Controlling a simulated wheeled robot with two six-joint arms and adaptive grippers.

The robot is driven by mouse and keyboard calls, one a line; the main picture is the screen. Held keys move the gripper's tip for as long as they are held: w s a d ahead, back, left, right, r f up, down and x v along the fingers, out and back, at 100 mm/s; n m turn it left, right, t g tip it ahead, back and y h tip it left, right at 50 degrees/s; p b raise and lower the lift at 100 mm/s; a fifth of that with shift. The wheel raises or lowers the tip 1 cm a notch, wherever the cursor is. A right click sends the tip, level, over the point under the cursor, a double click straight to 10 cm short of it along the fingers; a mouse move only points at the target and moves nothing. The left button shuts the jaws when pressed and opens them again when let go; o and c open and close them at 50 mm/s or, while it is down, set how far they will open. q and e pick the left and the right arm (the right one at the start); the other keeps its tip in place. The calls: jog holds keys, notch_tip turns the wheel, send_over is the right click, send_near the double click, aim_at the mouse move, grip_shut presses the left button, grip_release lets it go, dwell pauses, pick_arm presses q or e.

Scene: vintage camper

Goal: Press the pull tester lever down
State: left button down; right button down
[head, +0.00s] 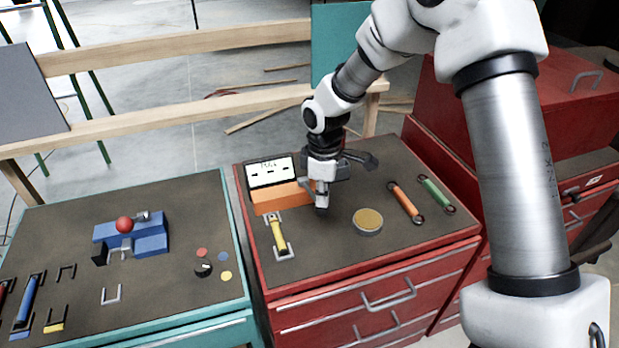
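The pull tester appears to be the orange box (280,198) with a white display (270,172) on the red bench. A yellow-handled part (278,235) with grey end brackets lies in front of it. I cannot make out a separate lever on the box; my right gripper hides its right end. My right gripper (344,183) hangs over the bench beside that end, fingers apart and nothing seen between them. Whether it touches the box is unclear. My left gripper is out of view.
A round tin (368,221), an orange-handled part (405,202) and a green-handled part (437,195) lie right of the gripper. A blue fixture with a red ball (124,224) stands on the left bench. The red bench's front right is clear.

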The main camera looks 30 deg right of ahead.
jog(key=shift+s+f, duration=0.1)
jog(key=shift+f, duration=0.65)
jog(key=shift+f+b, duration=0.1)
jog(key=shift+b, duration=0.2)
jog(key=shift+s+f, duration=0.1)
jog(key=shift+f, duration=0.35)
notch_tip(320, 180, up, 3)
jog(key=p, duration=0.2)
jog(key=shift+f+p, duration=0.15)
jog(key=shift+p, duration=0.15)
notch_tip(320, 180, up, 11)
jog(key=p, duration=1.1)
jog(key=shift+r, duration=0.2)
jog(key=shift+f, duration=0.1)
